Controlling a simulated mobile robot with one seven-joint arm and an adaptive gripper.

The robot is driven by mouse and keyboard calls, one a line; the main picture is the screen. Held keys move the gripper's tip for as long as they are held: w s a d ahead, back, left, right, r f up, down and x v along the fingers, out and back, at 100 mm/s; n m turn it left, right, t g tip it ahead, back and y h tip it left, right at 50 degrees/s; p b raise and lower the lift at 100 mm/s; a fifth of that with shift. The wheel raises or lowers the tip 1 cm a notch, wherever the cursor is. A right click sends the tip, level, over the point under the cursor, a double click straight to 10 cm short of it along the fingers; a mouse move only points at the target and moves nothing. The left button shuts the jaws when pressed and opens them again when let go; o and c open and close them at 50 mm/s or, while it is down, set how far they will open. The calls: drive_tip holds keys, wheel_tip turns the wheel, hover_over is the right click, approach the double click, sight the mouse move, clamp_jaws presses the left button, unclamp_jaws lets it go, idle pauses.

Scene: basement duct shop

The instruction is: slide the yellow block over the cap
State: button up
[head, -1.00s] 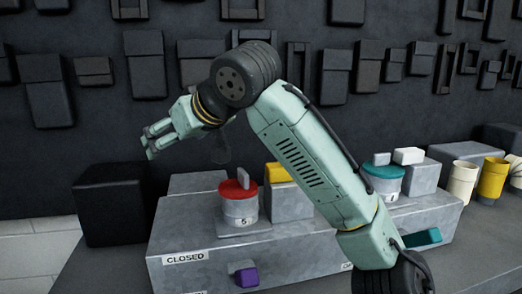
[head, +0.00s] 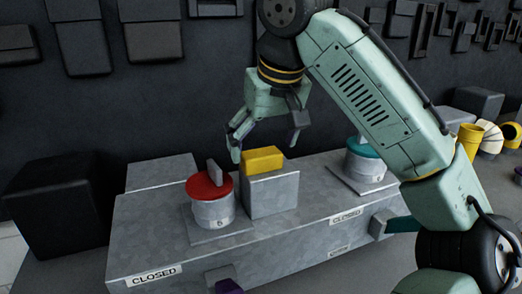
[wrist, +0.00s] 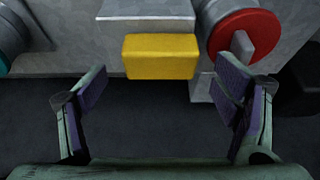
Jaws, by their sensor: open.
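The yellow block (head: 263,160) sits on top of a grey metal block beside the red cap. In the wrist view the yellow block (wrist: 160,56) lies ahead of the fingers, near the middle. The red cap (head: 209,186) with an upright grey tab covers a grey cylinder marked 5; it also shows in the wrist view (wrist: 246,36). A teal cap (head: 362,146) sits on another cylinder to the right, partly behind my arm. My gripper (head: 265,152) is open and empty, pointing down above and behind the yellow block. In the wrist view my gripper (wrist: 160,98) has its fingers wide apart, clear of the block.
A long grey metal box (head: 160,232) with CLOSED labels carries the cylinders. A purple handle (head: 229,286) and a teal handle (head: 403,225) stick out of its front. A black cube (head: 60,208) stands at left. Yellow and cream pipe pieces (head: 468,140) are at right. A dark wall rises behind.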

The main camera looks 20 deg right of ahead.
sight(244, 155)
drive_tip(key=shift+x, duration=1.6)
drive_tip(key=c, duration=1.7)
drive_tip(key=a, duration=0.3)
drive_tip(key=shift+a, duration=0.15)
drive_tip(key=o, duration=1.7)
drive_tip(key=shift+r, duration=0.1)
drive_tip(key=v, duration=0.8)
